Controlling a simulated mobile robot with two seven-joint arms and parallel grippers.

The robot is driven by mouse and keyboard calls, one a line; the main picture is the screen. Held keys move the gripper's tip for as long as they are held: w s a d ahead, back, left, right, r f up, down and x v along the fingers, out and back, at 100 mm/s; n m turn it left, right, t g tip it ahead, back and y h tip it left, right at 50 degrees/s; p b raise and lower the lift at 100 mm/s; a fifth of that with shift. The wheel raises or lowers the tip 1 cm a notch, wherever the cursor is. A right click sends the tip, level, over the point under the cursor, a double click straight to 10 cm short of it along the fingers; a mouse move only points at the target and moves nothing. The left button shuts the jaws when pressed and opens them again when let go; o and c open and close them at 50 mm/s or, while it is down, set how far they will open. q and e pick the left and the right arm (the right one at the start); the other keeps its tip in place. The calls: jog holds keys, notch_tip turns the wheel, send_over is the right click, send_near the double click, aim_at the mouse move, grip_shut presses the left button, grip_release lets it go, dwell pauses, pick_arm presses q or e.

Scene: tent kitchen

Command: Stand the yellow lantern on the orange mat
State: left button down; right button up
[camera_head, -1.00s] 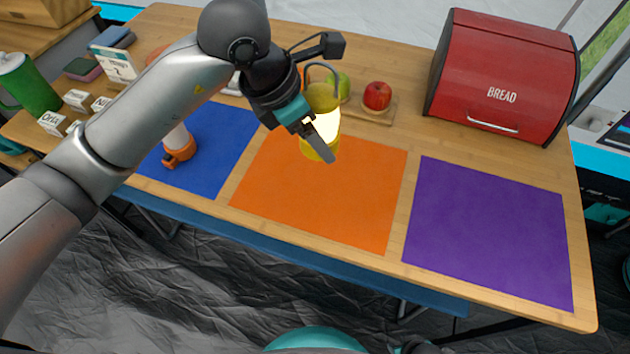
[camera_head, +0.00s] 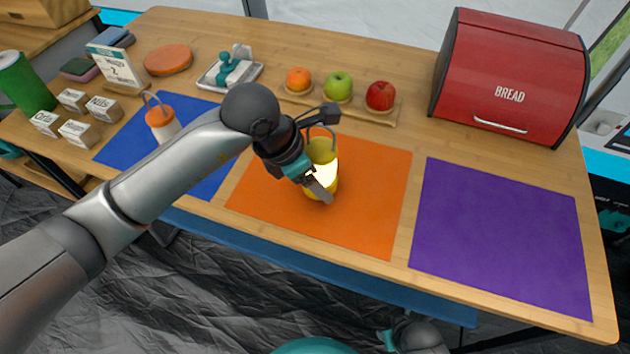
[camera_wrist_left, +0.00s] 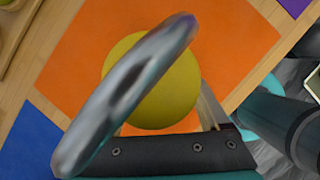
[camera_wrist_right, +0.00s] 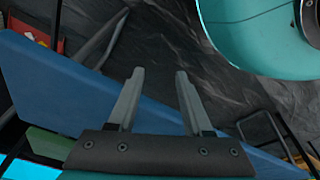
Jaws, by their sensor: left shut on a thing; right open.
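The yellow lantern (camera_head: 322,152) is upright over the orange mat (camera_head: 370,200), with a glowing middle and a grey wire handle. My left gripper (camera_head: 318,184) is shut on the lantern's body. In the left wrist view the lantern's yellow top (camera_wrist_left: 165,85) and its blurred handle fill the middle, with the orange mat (camera_wrist_left: 235,45) below. I cannot tell whether the lantern's base touches the mat. My right gripper (camera_wrist_right: 153,100) is open and empty, low in front of the table; its fingers show only in the right wrist view.
A blue mat (camera_head: 125,145) with an orange-topped lantern (camera_head: 160,118) lies to the left. A bare purple mat (camera_head: 500,235) lies to the right. Behind are a fruit board (camera_head: 375,115) and a red bread box (camera_head: 505,80). The front of the orange mat is clear.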

aim_at(322, 155)
pick_arm(q)
jog(key=shift+f, duration=0.5)
pick_arm(e)
jog(key=shift+w+a+r, duration=0.15)
jog(key=shift+r, duration=0.15)
pick_arm(q)
grip_release()
jog(key=shift+f, duration=0.15)
pick_arm(e)
jog(key=shift+w+r, duration=0.1)
jog(key=shift+r, duration=0.05)
pick_arm(q)
jog(key=p+v, duration=0.3)
jog(key=v, duration=0.9)
pick_arm(e)
jog(key=s+d+f, duration=0.4)
jog(key=s, duration=0.1)
jog(key=shift+s+f, duration=0.15)
jog(key=shift+f, duration=0.25)
